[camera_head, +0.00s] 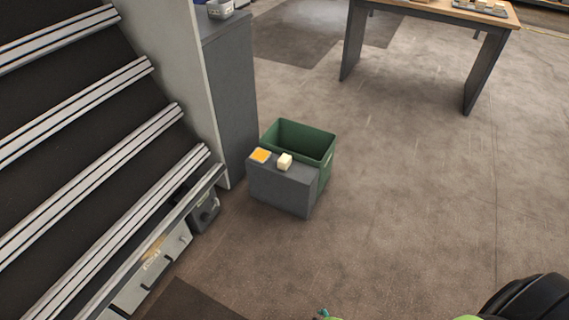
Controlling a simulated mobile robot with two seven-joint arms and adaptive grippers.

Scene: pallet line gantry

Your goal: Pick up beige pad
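A small beige block (285,161), which looks like the beige pad, rests on top of a low dark grey box (283,188) near the middle of the head view. Beside it on the left, on the same top, lies a flat orange-yellow square piece (261,155) with a pale edge. The two pieces are apart. Neither of my grippers can be made out in this view, and nothing touches the beige block.
An open green bin (325,145) stands right behind the grey box. A grey cabinet (230,100) and a sloped dark rack with metal rails (110,155) fill the left. A wooden-topped table (440,8) stands at the back right. The floor (420,210) between is clear.

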